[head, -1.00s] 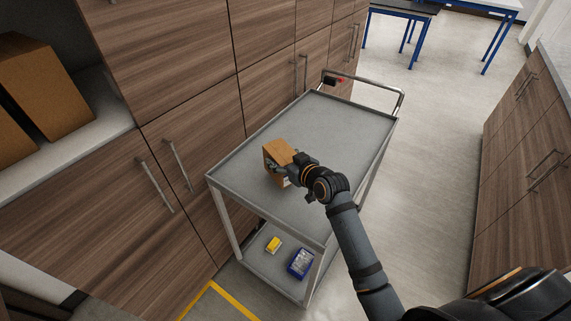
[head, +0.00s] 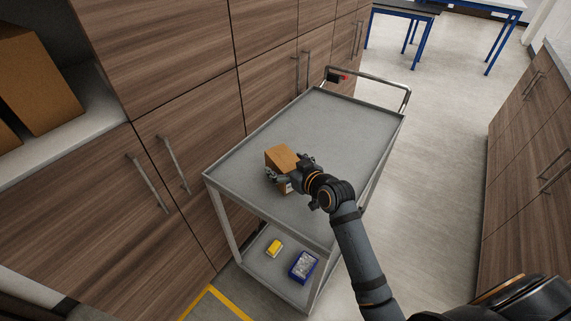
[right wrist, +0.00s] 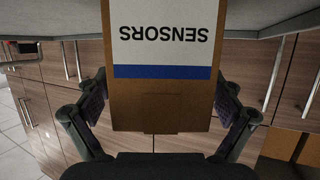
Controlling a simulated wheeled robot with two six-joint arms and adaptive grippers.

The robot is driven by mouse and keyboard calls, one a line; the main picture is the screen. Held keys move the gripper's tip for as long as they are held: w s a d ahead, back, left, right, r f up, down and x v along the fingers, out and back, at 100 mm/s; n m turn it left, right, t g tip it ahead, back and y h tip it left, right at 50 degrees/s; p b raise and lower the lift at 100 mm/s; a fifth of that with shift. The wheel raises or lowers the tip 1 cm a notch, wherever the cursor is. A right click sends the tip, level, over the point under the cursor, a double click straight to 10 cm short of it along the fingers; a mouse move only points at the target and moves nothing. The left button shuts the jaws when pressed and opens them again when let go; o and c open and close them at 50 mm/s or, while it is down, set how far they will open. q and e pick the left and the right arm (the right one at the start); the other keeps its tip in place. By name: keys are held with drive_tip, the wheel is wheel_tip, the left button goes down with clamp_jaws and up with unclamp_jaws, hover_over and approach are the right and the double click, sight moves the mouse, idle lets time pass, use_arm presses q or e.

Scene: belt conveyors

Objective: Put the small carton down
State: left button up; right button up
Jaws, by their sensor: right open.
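The small carton (head: 282,154) is brown cardboard and stands on the grey top shelf of the cart (head: 330,125), toward its near left part. In the right wrist view the carton (right wrist: 160,101) shows a white label reading SENSORS, upside down, with a blue stripe. My right gripper (head: 290,169) is at the carton, with one finger on each side of it. In the right wrist view the gripper (right wrist: 163,95) is open, with narrow gaps between its fingers and the carton. The carton's lower near side is partly hidden by the gripper. My left gripper is out of view.
The cart's lower shelf holds a yellow item (head: 274,248) and a blue bin (head: 303,267). Wooden cabinets (head: 185,100) stand close along the cart's left side. Larger cartons (head: 40,80) sit in a recess at left. Most of the cart's top is clear.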

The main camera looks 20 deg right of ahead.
drive_tip(key=shift+s+d+r, duration=0.15)
drive_tip(key=shift+s, duration=0.3)
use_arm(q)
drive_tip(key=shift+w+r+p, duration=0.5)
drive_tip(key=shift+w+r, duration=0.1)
use_arm(e)
drive_tip(key=v, duration=1.1)
drive_tip(key=shift+r, duration=0.1)
